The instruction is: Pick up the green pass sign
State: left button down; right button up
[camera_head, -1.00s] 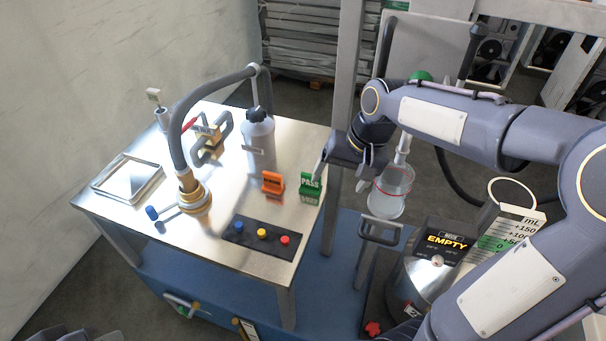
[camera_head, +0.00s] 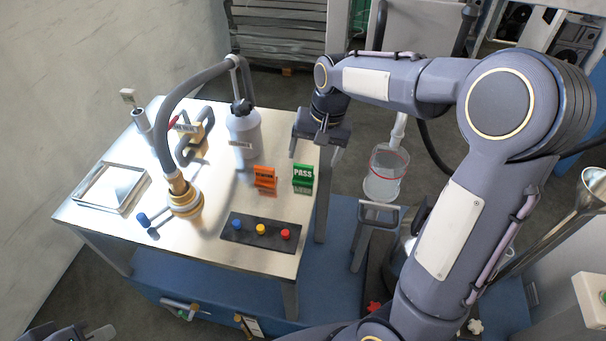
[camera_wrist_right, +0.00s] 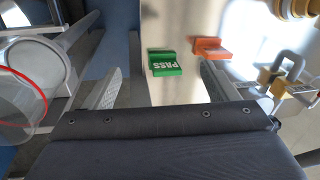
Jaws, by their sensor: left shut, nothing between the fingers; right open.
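The green pass sign (camera_head: 303,178) stands upright near the right edge of the metal table, beside the orange sign (camera_head: 264,178). In the right wrist view the pass sign (camera_wrist_right: 164,64) lies just beyond the fingertips, between the lines of the two fingers. My right gripper (camera_head: 315,153) is open and empty, behind and above the pass sign in the head view, not touching it. My left gripper (camera_head: 88,334) shows only in part at the bottom left corner of the head view, shut and empty, far from the sign.
A button panel (camera_head: 259,231) lies in front of the signs. A grey bottle (camera_head: 244,135) stands behind the orange sign. A clear red-ringed vessel (camera_head: 385,174) is right of the table. A padlock on a hasp (camera_wrist_right: 273,76) is right in the wrist view.

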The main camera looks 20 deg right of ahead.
jog(key=m+g+h, duration=0.1)
jog(key=h, duration=0.1)
send_over(303, 165)
jog(key=a, duration=0.1)
notch_tip(303, 165, down, 6)
jog(key=shift+f, duration=0.2)
jog(key=f, duration=0.2)
jog(key=f+p, duration=0.1)
jog(key=f, duration=0.1)
jog(key=d+f, duration=0.1)
jog(key=f, duration=0.2)
jog(key=shift+s+p, duration=0.1)
jog(key=shift+p, duration=0.25)
jog(key=shift+f, duration=0.3)
jog(key=shift+c, duration=0.4)
jog(key=c, duration=1)
jog(key=shift+r, duration=0.15)
